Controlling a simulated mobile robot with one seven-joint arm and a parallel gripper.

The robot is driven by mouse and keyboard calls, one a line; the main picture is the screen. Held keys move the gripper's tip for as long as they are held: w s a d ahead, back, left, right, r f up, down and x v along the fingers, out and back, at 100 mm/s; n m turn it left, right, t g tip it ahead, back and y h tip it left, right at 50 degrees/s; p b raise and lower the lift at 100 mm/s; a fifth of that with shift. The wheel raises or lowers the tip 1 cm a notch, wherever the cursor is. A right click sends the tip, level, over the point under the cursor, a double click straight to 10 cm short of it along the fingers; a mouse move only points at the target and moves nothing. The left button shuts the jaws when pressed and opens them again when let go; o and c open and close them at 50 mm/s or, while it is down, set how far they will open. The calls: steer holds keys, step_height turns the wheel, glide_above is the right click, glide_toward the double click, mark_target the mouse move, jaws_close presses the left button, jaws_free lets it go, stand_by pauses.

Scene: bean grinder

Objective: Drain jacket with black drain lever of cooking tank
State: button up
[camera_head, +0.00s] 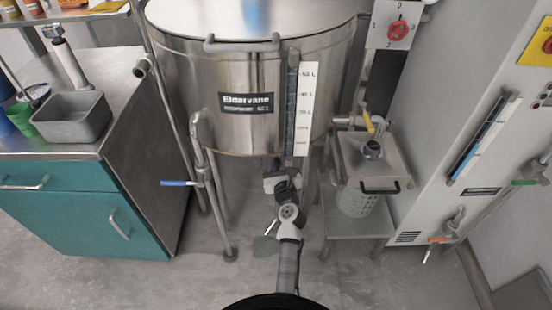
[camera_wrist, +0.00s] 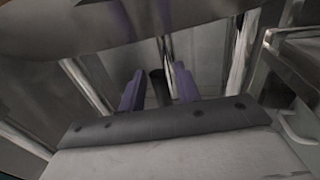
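The steel cooking tank (camera_head: 225,125) stands on legs at the centre of the head view, with a name plate and a litre scale on its front. The tank's curved underside (camera_wrist: 70,30) fills the top left of the wrist view.
A pipe with a blue lever (camera_head: 178,183) stands left of my arm. A teal cabinet (camera_head: 60,220) is at the left. A steel stand (camera_head: 350,220) with a lidded box and yellow lever (camera_head: 369,122) is close on the right. Tank legs flank the gripper.

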jaws_close()
